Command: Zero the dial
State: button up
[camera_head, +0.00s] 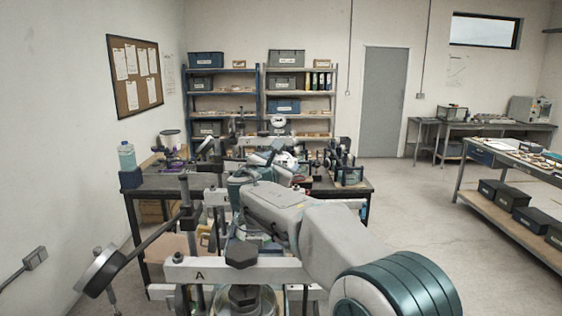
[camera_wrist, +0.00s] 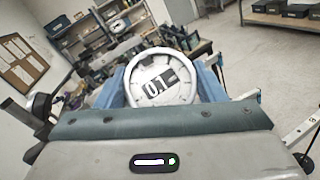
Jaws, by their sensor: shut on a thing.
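In the wrist view a round white dial (camera_wrist: 160,92) with a dark window reading about "0.1" sits between the two blue fingers of my gripper (camera_wrist: 165,80). The fingers are on either side of its rim, shut on it. Its lower edge is hidden by the gripper body. In the head view my arm covers most of my gripper, and a small part of a white round thing shows near it, too small to read. A lever frame with a white beam marked A (camera_head: 200,274) stands in front, with a round weight (camera_head: 101,270) at its left.
A dark bench (camera_head: 150,192) holds a bottle (camera_head: 127,157) and crowded apparatus. Another round white dial (camera_head: 278,122) stands at the back. Shelves (camera_head: 224,88) line the far wall. A table with parts (camera_head: 510,158) is at the right, with open floor between.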

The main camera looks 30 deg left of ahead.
jog(key=o, duration=1)
jog(key=s+d+b, duration=0.2)
jog(key=s+b, duration=0.3)
jog(key=s, duration=0.8)
jog(key=shift+s+r, duration=0.3)
jog(key=shift+r, duration=0.05)
jog(key=shift+d, duration=0.1)
